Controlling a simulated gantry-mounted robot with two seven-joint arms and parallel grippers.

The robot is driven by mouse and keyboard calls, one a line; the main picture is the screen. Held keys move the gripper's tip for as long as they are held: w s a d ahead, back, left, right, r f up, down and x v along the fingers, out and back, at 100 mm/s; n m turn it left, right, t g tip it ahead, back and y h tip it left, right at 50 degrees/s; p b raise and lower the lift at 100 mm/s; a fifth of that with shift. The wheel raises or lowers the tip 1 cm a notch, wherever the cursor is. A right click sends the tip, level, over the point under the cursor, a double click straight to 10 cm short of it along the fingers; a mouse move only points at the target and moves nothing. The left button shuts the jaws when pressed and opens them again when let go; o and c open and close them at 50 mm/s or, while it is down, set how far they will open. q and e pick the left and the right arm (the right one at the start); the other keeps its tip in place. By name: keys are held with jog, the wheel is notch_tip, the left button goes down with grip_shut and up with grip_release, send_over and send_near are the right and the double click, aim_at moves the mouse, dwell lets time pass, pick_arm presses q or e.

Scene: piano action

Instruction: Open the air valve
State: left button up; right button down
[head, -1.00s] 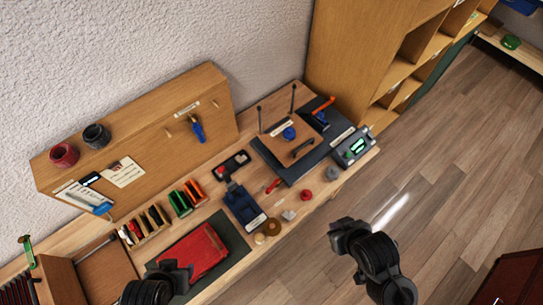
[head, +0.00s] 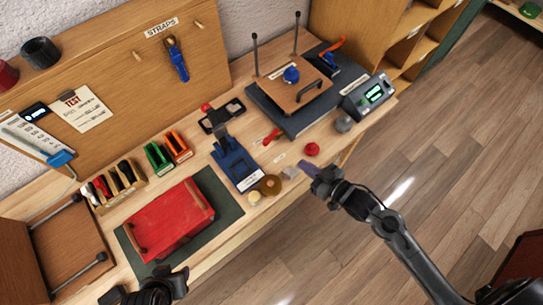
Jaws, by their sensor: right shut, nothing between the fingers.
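A blue fitting with an orange lever (head: 333,50) stands at the back right of the bench, behind a wooden plate; it looks like the air valve, though its label is too small to read. The lever slants up to the right. My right gripper (head: 308,170) is shut and empty near the bench's front edge, beside a red knob and well short of the lever. My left gripper (head: 150,291) is low in the picture, in front of the red case; its fingers are not clear.
The wooden plate (head: 285,98) has a blue knob (head: 291,75), a black handle and two upright posts. A meter with a green display (head: 374,94) stands to its right. The red knob (head: 312,149), a blue device (head: 235,165) and a red case (head: 170,218) are on the bench.

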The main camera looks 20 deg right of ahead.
jog(key=f, duration=0.1)
jog(key=b, duration=0.2)
send_near(268, 141)
jog(key=x, duration=0.5)
jog(key=shift+x, duration=0.9)
pick_arm(q)
jog(key=x, duration=0.3)
jog(key=shift+s+f, duration=0.15)
jog(key=shift+s, duration=0.15)
jog(key=shift+a, duration=0.1)
